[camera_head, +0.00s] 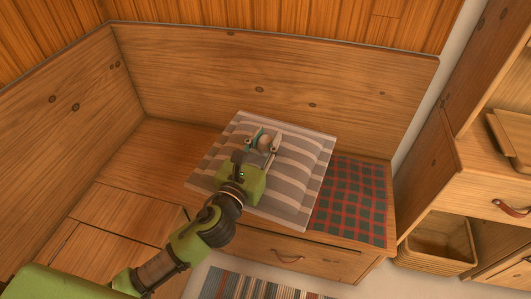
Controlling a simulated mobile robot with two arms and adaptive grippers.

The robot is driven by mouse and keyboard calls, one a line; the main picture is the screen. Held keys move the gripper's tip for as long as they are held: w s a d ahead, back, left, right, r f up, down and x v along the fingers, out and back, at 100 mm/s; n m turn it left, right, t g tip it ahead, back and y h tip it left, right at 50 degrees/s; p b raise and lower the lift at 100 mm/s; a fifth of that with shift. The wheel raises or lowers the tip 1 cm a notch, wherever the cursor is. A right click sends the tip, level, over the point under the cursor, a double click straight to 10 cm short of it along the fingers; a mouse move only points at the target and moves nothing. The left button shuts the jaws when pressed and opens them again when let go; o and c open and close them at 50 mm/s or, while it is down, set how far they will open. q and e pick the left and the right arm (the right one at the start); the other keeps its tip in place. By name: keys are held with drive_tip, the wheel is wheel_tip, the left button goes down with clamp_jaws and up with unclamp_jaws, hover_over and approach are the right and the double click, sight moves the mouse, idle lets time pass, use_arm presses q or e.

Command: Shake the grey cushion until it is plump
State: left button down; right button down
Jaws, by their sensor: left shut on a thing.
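The grey cushion (300,176) has light and dark stripes and shows in the head view at the middle of the wooden corner bench. My left gripper (263,141) is over the cushion's upper middle part, shut on it, with a pinched bit of fabric showing between the fingers. The cushion looks roughly flat and slightly tilted. I cannot tell whether it touches the seat or hangs just above it. My right gripper is not in view.
A red and green plaid mat (352,200) lies on the seat at right. The wooden bench (160,150) has high backs behind and at left; its left seat is clear. A shelf unit with a wicker basket (440,243) stands at right. A striped rug (250,287) lies in front.

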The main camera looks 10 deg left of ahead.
sight(266, 154)
use_arm(q)
drive_tip(key=shift+s+f, duration=0.1)
drive_tip(key=shift+f, duration=2.75)
wheel_tip(266, 154, up, 5)
drive_tip(key=shift+f, duration=2.5)
drive_tip(key=shift+r, duration=0.2)
